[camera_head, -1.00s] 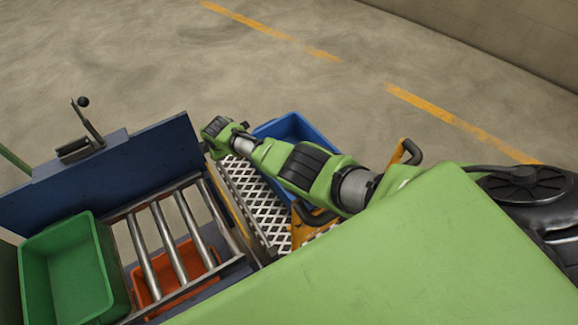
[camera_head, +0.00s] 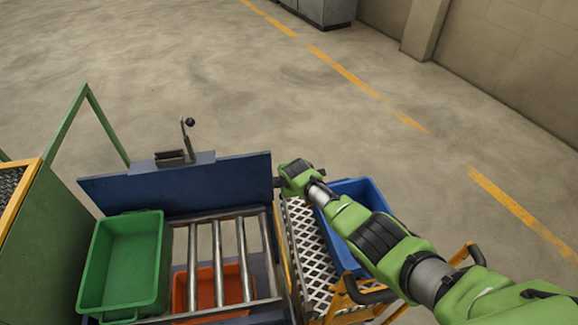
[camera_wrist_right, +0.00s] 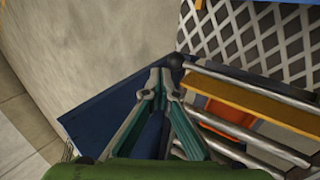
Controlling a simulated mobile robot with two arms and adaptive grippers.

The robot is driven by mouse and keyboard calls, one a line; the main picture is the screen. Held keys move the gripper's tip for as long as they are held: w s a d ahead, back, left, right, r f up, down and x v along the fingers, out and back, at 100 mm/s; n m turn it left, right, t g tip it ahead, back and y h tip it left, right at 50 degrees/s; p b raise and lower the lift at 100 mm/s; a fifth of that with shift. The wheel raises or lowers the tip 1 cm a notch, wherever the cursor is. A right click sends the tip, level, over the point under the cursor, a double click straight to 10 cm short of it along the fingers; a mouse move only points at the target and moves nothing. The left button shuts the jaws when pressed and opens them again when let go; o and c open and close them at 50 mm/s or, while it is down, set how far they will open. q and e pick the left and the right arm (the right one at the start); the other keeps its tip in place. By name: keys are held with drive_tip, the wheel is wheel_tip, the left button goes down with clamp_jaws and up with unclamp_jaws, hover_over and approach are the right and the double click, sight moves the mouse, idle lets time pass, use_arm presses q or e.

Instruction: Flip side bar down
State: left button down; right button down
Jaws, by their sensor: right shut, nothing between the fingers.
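A blue side panel (camera_head: 190,186) stands upright along the far side of a roller conveyor (camera_head: 217,262). A metal lever with a black ball knob (camera_head: 188,123) rises from a bracket (camera_head: 175,158) on the panel's top edge. My right gripper (camera_head: 277,182) is at the panel's right end; I cannot tell if it touches. In the right wrist view its fingers (camera_wrist_right: 163,78) are shut and empty, with the blue panel (camera_wrist_right: 95,120) behind and beside them. My left gripper is not in view.
A green bin (camera_head: 125,262) sits at the conveyor's left, and an orange bin (camera_head: 213,288) is below the rollers. A cart with a mesh deck (camera_head: 303,243) and a blue bin (camera_head: 350,252) stands at the right, under my right arm. The floor beyond the panel is clear.

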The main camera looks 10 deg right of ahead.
wheel_tip(320, 180, up, 9)
drive_tip(key=s+p, duration=0.1)
drive_tip(key=p, duration=0.1)
drive_tip(key=shift+s+d, duration=0.25)
drive_tip(key=shift+s, duration=0.05)
drive_tip(key=shift+r, duration=0.15)
idle(0.4)
